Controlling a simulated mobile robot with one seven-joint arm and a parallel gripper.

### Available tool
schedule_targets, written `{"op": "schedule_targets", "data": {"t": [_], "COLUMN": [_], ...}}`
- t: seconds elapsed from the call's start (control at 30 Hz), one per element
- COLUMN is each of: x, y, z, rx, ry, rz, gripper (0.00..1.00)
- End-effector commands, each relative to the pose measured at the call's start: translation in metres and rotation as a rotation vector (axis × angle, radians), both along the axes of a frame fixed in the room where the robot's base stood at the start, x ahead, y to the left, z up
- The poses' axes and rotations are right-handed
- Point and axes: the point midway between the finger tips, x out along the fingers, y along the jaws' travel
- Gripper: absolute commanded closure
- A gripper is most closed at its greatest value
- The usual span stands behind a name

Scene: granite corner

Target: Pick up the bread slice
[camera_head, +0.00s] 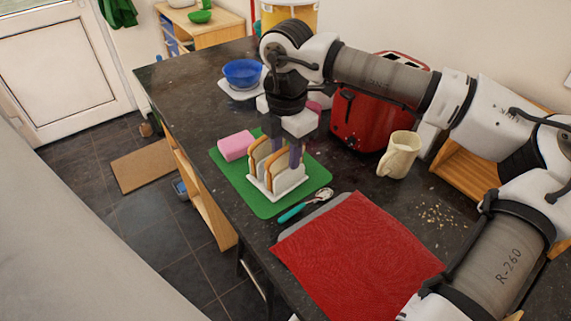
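Bread slices with brown crusts stand upright in a small white rack (268,193) on a green mat (302,195). One slice (257,156) is at the left and another slice (275,166) is to its right; a paler one is at the rack's right side. My gripper (285,153) points down over the rack from behind. Its two dark fingers are apart and reach down among the slices at the middle and right. Their tips are partly hidden by the bread, so I cannot tell whether they touch a slice.
A pink block (235,146) lies on the mat, left of the rack. A teal-handled spoon (304,206) and a red cloth (358,260) are in front. A red toaster (366,122) and a cream jug (400,155) stand close on the right. A blue bowl (242,73) is behind.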

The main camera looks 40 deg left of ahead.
Motion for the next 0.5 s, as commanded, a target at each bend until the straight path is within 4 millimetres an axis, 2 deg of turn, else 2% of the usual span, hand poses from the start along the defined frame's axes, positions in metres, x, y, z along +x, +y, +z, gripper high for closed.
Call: {"op": "schedule_targets", "data": {"t": [0.03,0.27,0.5], "x": [0.0001,0.0002,0.0002], "y": [0.0000,-0.0002,-0.0002], "z": [0.0001,0.0004,0.0005], "rx": [0.000,0.000,0.000], "ry": [0.000,0.000,0.000], "rz": [0.000,0.000,0.000], "gripper": [0.69,0.99,1.00]}}
